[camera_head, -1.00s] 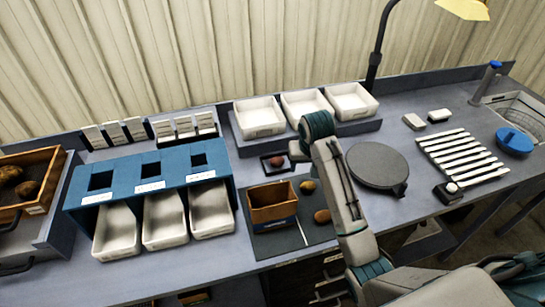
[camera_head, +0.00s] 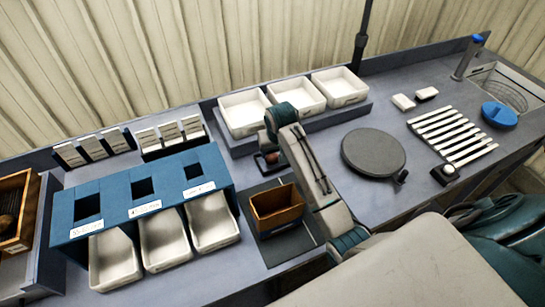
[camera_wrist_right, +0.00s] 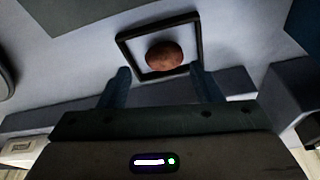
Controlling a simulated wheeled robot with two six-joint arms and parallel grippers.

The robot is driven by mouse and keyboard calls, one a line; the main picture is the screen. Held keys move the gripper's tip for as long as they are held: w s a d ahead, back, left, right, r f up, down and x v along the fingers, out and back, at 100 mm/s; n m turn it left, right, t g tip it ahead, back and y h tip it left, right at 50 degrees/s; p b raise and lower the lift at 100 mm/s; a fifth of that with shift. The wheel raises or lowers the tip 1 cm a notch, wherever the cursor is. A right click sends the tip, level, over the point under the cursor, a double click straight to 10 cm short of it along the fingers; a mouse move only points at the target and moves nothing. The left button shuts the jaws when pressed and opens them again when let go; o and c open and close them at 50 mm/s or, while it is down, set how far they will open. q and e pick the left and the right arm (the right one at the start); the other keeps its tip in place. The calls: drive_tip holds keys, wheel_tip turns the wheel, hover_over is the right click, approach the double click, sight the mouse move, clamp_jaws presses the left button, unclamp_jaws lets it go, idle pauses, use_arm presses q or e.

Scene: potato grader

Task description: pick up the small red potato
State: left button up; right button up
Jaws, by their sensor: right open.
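The small red potato (camera_wrist_right: 165,53) is reddish-brown and lies in a shallow black-framed tray (camera_wrist_right: 125,50). In the head view the potato (camera_head: 272,157) shows just beside my right wrist, in front of the white bins. My right gripper (camera_wrist_right: 160,69) is open and empty. In the right wrist view its two fingers are spread to either side of the potato's near edge, with the potato just beyond the tips. I cannot tell the exact height of the fingers over it. In the head view the right fingers are mostly hidden by my wrist. My left gripper is not in view.
A wooden box (camera_head: 275,222) stands on a dark mat near my right forearm. A blue sorter (camera_head: 120,212) with white trays is at left. White bins (camera_head: 243,133) stand behind. A round grey plate (camera_head: 373,151) lies right of my arm.

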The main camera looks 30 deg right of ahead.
sight(273, 156)
drive_tip(key=p+x, duration=0.1)
drive_tip(key=x, duration=0.1)
drive_tip(key=p+x, duration=0.1)
drive_tip(key=x, duration=0.1)
drive_tip(key=shift+w+a, duration=0.2)
drive_tip(key=shift+w, duration=0.2)
drive_tip(key=shift+f+p, duration=0.35)
drive_tip(key=shift+f, duration=0.2)
drive_tip(key=c, duration=0.7)
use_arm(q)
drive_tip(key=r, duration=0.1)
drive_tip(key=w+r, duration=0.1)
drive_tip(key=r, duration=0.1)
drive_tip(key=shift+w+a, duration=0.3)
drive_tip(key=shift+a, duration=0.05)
use_arm(e)
drive_tip(key=shift+c, duration=0.2)
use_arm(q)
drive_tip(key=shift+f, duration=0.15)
use_arm(e)
drive_tip(key=shift+w+r, duration=0.1)
